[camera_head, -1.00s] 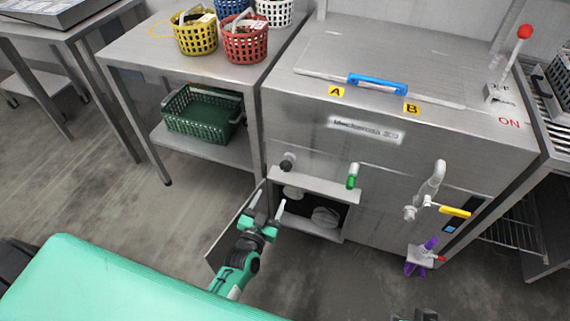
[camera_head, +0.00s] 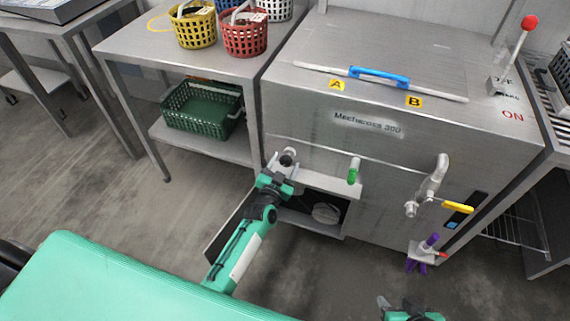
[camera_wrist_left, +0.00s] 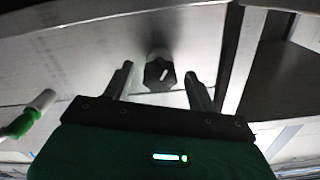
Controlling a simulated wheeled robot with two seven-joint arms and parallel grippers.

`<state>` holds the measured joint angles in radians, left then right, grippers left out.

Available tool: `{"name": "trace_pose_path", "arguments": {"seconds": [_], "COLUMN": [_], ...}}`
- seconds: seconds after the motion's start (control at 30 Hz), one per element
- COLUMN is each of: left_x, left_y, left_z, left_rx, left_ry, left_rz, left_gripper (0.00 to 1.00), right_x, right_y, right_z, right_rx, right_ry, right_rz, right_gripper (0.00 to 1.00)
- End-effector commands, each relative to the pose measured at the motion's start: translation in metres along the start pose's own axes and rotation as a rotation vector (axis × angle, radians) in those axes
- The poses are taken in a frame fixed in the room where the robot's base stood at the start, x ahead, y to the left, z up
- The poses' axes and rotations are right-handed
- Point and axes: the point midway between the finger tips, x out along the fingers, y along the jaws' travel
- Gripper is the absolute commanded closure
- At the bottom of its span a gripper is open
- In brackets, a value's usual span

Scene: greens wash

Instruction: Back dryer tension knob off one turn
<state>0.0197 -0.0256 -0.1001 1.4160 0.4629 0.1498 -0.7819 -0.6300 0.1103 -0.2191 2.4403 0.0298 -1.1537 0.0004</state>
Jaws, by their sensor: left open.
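The tension knob (camera_head: 287,158) is a dark knob on the front of the steel machine (camera_head: 400,140), above the open lower compartment. In the left wrist view the knob (camera_wrist_left: 160,73) is dark and faceted with a pale mark, and it lies ahead between the fingers. My left gripper (camera_head: 281,168) is open at the knob, with one finger on each side; in the wrist view (camera_wrist_left: 160,85) gaps show between the fingers and the knob. My right gripper (camera_head: 408,306) is at the bottom edge of the head view, low and away from the machine; its fingers are too small to read.
A green-handled valve (camera_head: 353,171) sits right of the knob, and a yellow-handled pipe (camera_head: 457,208) further right. The open compartment (camera_head: 318,212) and its door (camera_head: 228,225) are below. Baskets (camera_head: 245,38) stand on the left table.

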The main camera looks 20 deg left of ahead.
Motion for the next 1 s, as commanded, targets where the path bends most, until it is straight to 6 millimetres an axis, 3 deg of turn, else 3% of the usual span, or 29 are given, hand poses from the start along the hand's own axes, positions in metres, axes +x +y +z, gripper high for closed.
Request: {"name": "trace_pose_path", "arguments": {"seconds": [0.4,0.43,0.67,1.0], "left_x": [0.0093,0.0092,0.0091,0.0089], "left_y": [0.0001,0.0001,0.0001,0.0002], "left_z": [-0.0003,-0.0003,-0.0003,-0.0006], "left_rx": [0.000,0.000,0.000,-0.046], "left_ry": [0.000,0.000,0.000,0.000], "left_rz": [0.000,0.000,0.000,0.001], "left_gripper": [0.42,0.44,0.87,0.86], "right_x": [0.0024,0.0024,0.0023,0.0003], "right_y": [-0.0027,-0.0027,-0.0026,-0.0015], "right_z": [-0.0020,-0.0020,-0.0021,0.0003], "right_rx": [-0.001,-0.001,-0.001,0.000], "right_ry": [0.023,0.023,0.023,0.002], "right_rz": [-0.007,-0.007,-0.007,-0.003], "right_gripper": [0.64,0.64,0.64,0.64]}}
